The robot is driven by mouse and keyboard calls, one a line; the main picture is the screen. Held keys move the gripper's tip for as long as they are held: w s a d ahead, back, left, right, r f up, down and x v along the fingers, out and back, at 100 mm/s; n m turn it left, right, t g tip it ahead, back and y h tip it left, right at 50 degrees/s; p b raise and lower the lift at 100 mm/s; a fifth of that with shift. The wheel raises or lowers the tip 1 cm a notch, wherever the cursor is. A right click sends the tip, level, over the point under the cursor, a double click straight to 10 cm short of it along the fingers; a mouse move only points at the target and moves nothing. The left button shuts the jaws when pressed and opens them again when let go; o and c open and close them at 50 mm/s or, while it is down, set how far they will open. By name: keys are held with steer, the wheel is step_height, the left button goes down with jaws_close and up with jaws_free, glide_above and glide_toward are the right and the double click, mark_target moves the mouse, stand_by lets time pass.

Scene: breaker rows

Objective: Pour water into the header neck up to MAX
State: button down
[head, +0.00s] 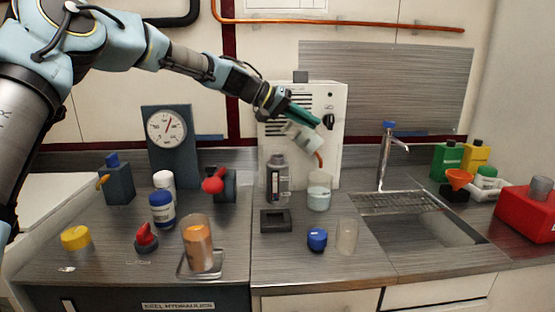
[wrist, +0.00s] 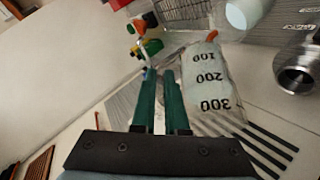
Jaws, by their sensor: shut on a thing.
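My gripper (head: 306,117) has teal fingers shut on a clear measuring jug (head: 300,138). It holds the jug tilted in the air in front of the white cabinet. In the wrist view the jug (wrist: 207,80) shows the marks 100, 200 and 300 beside the fingers (wrist: 158,85). How much water it holds is not clear. A grey bottle-shaped fitting (head: 277,178) stands upright below it on the counter, perhaps the header neck. An open metal cylinder (wrist: 297,72) shows at the right of the wrist view, apart from the jug. No MAX mark is readable.
A clear beaker (head: 319,192) with pale liquid stands right of the grey fitting. A dark square holder (head: 276,220), blue cap (head: 317,238) and empty glass (head: 347,236) stand in front. The sink (head: 425,232) and tap (head: 388,158) are at right. An amber container (head: 198,244) stands at left.

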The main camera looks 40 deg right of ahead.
steer(key=shift+w+a+f+g+h+b, duration=0.15)
steer(key=shift+g+h+b, duration=0.2)
steer(key=shift+b, duration=0.6)
steer(key=shift+w+a+r+g+h+b, duration=0.1)
steer(key=shift+w+g+h+b, duration=0.15)
steer(key=shift+b, duration=0.75)
steer(key=shift+w+a+f+g+h+b, duration=0.1)
steer(key=shift+g+h+b, duration=0.25)
steer(key=shift+b, duration=0.6)
stand_by(0.4)
steer(key=shift+w+a+r+g+h+b, duration=0.2)
steer(key=shift+w+r+g+h+b, duration=0.35)
steer(key=shift+b, duration=1.1)
stand_by(1.3)
steer(key=shift+w+a+f+g+h+b, duration=0.25)
steer(key=shift+g+h+b, duration=0.2)
steer(key=shift+b, duration=0.95)
stand_by(0.3)
